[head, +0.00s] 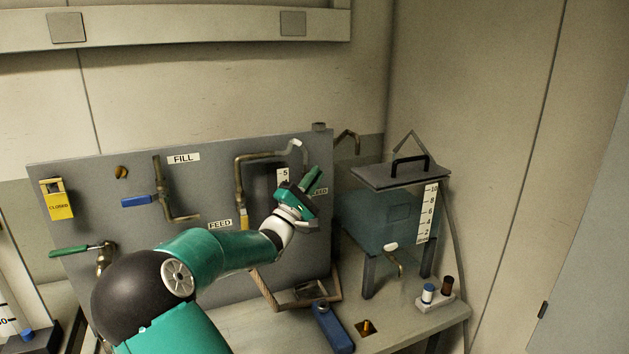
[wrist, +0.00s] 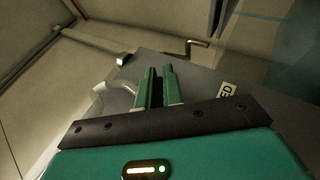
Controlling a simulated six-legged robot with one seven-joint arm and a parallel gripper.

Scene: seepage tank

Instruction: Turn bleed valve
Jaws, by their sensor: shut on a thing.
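My gripper (head: 314,174) is up against the grey panel, beside the partly covered BLEED label (head: 320,191). Its green fingers (wrist: 160,78) are shut on a dark, narrow piece between them in the wrist view, which I take to be the bleed valve's handle. The gripper hides most of the valve in the head view, so its turn angle cannot be told. The end of the label (wrist: 228,91) shows to the right of the fingers in the wrist view. A pale bent pipe (head: 290,149) ends just above the gripper.
The grey panel (head: 130,220) also bears a blue-handled FILL valve (head: 137,201), a FEED label (head: 220,224), a yellow CLOSED tag (head: 59,205) and a green lever (head: 70,251). A lidded tank (head: 375,225) stands close on the right. A blue-handled tool (head: 332,328) lies on the bench.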

